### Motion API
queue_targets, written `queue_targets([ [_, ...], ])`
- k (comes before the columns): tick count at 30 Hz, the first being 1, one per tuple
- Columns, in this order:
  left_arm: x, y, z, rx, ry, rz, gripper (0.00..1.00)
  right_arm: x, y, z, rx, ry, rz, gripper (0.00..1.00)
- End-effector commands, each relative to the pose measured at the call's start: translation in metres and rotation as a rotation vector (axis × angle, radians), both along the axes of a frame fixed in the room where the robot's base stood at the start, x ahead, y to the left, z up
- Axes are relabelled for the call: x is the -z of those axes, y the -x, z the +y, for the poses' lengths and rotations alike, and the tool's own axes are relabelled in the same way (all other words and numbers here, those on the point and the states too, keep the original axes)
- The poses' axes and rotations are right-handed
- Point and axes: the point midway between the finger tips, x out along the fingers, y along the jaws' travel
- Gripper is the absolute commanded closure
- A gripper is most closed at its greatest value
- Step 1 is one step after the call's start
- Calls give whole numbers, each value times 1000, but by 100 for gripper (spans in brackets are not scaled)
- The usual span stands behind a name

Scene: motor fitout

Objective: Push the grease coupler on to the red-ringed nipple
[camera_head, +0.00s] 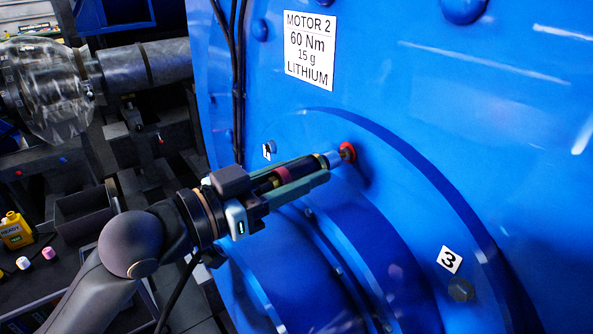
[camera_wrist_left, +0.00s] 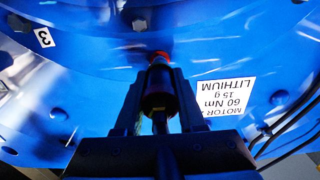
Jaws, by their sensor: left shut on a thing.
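The red-ringed nipple (camera_head: 348,152) is on the blue motor face, below the MOTOR 2 label. My left gripper (camera_head: 318,172) is shut on the grease coupler (camera_head: 327,160), a dark cylinder with a silvery front end. In the left wrist view the coupler (camera_wrist_left: 158,90) sits between the fingers, pointing at the red ring (camera_wrist_left: 159,57). How far the tip is seated I cannot tell. My right gripper is not in view.
The motor's wall (camera_head: 480,130) fills the right side. A bolt (camera_head: 461,289) sits by the number 3 tag (camera_head: 449,260). Black cables (camera_head: 238,80) hang at the motor's left edge. A yellow bottle (camera_head: 15,231) stands on the bench at far left.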

Motion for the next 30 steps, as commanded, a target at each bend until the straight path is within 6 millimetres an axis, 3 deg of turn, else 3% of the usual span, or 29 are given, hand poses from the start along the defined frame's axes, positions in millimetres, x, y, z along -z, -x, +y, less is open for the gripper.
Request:
queue_targets([
  [23,-1,-11,-16,1,1,-2,100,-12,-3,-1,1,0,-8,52],
  [24,-1,-11,-15,1,1,-2,58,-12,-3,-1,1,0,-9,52],
  [30,-1,-11,-15,1,1,-2,35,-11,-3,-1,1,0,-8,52],
])
